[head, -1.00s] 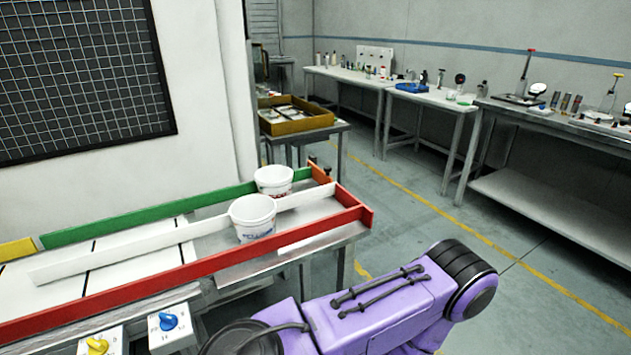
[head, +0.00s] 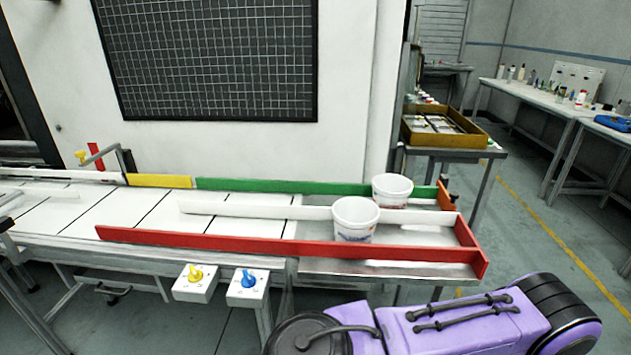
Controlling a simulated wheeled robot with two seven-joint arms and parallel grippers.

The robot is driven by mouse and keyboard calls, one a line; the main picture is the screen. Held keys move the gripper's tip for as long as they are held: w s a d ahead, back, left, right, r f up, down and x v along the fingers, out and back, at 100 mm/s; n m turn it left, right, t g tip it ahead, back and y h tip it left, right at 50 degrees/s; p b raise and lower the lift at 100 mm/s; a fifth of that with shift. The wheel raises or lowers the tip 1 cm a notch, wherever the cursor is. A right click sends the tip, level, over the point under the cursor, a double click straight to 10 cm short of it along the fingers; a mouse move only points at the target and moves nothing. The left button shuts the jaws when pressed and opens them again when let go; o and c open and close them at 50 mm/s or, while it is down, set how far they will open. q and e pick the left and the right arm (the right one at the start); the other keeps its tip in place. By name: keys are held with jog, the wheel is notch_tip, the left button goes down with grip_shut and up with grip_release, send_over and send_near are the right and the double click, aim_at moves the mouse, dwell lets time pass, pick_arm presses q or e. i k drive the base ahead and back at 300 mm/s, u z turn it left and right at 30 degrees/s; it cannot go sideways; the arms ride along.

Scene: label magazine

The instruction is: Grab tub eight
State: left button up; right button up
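Two white tubs stand upright at the right end of a conveyor line in the head view. The nearer tub (head: 354,219) is in the lane between the white divider and the red rail. The farther tub (head: 392,190) is in the lane between the white divider and the green rail. Both have printing low on the side, too small to read, so I cannot tell which is tub eight. A purple arm of mine crosses the lower right, in front of the conveyor. Neither gripper shows.
A red rail (head: 290,248), white divider (head: 255,209) and green rail (head: 300,187) border the lanes. Two switch boxes, with a yellow knob (head: 195,273) and a blue knob (head: 248,279), hang at the front. A yellow crate (head: 408,133) stands on a table behind. Floor at right is clear.

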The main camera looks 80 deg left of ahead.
aim_at(355, 219)
jog(key=u, duration=2.1)
